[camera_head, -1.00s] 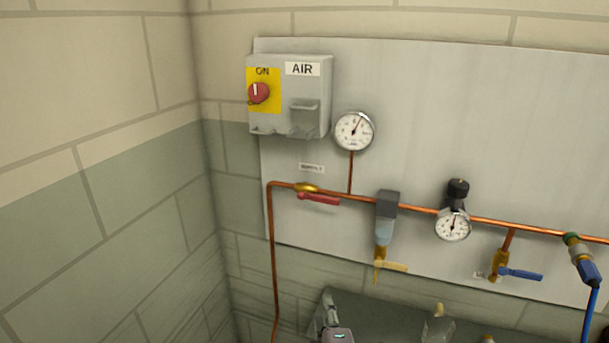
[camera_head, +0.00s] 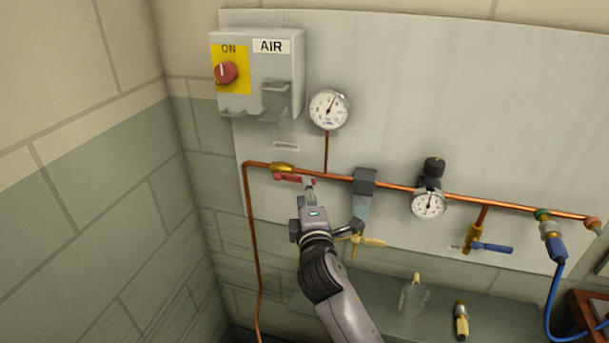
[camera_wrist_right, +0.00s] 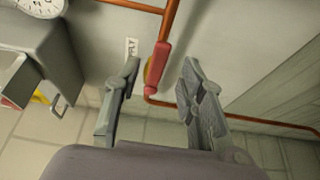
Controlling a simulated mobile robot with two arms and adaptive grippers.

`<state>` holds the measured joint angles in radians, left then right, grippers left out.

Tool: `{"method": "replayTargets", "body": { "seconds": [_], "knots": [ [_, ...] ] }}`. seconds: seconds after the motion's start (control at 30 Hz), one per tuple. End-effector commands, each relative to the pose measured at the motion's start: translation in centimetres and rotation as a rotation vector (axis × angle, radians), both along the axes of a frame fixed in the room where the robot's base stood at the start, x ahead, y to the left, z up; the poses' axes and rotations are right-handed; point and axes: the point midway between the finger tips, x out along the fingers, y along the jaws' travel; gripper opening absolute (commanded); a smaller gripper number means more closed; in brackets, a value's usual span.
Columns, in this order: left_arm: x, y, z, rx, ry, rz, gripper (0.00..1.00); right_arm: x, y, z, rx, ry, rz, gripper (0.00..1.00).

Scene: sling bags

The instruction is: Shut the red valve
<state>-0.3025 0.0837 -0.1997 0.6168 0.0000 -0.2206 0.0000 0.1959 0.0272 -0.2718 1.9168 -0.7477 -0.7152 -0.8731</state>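The red valve handle (camera_head: 288,178) hangs just below the copper pipe and lies along it, under a brass valve body (camera_head: 282,167). My right gripper (camera_head: 310,192) has come up from below to the handle's right end and hides part of it. In the right wrist view, the two fingers of the right gripper (camera_wrist_right: 160,84) are spread apart. The red handle (camera_wrist_right: 158,66) shows between and beyond them, with a gap to each finger. I cannot tell how deep the handle is between the fingertips. My left gripper is in neither view.
The copper pipe (camera_head: 390,187) runs along the grey panel (camera_head: 390,75). A filter (camera_head: 362,195) with a yellow-handled drain (camera_head: 366,241) is close right of my gripper. An AIR switch box (camera_head: 258,85) and gauge (camera_head: 329,110) are above. A blue-handled valve (camera_head: 492,247) is further right.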

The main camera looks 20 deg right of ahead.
Motion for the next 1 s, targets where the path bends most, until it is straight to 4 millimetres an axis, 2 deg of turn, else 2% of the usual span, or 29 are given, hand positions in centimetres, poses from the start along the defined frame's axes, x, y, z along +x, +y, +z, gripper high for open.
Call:
{"method": "replayTargets", "body": {
  "seconds": [0.03, 0.2, 0.4, 0.77, 1.0],
  "knots": [
    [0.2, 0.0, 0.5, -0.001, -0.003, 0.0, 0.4, 1.1, -0.2, 0.3, -0.002, 0.0, -0.001, 0.37],
    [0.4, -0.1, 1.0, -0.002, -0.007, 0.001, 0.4, 3.7, -0.7, 0.1, 0.0, 0.0, 0.0, 0.37],
    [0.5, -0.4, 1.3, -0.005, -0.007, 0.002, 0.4, 5.3, -1.1, 0.1, 0.0, -0.001, 0.0, 0.37],
    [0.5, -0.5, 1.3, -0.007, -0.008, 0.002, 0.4, 5.6, -1.1, 0.0, 0.001, 0.0, 0.0, 0.36],
    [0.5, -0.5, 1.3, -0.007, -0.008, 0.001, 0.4, 5.5, -1.1, 0.0, 0.0, 0.0, 0.0, 0.2]
  ]
}}
